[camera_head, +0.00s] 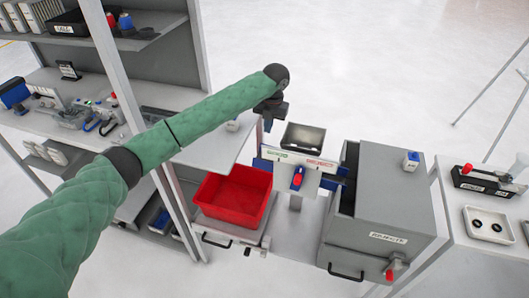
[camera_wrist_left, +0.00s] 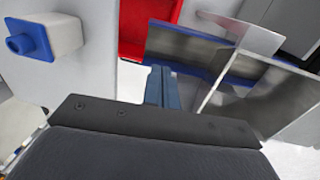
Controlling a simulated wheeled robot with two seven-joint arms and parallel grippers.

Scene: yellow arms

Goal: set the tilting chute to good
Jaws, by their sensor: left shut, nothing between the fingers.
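The tilting chute stands between the red bin and the grey cabinet. Its white sign (camera_head: 297,160) has a green label on the left and a red label on the right. My left gripper (camera_head: 268,126) is shut and empty, above and left of the sign. Its blue fingers (camera_wrist_left: 161,88) show together in the wrist view. My right gripper is out of view.
The red bin (camera_head: 205,200) stands below left of the chute. The grey cabinet (camera_head: 385,205) with a label and red knob (camera_head: 390,275) stands right. A shelf rack (camera_head: 197,45) is on the left. A side table (camera_head: 460,215) with small parts is at the far right.

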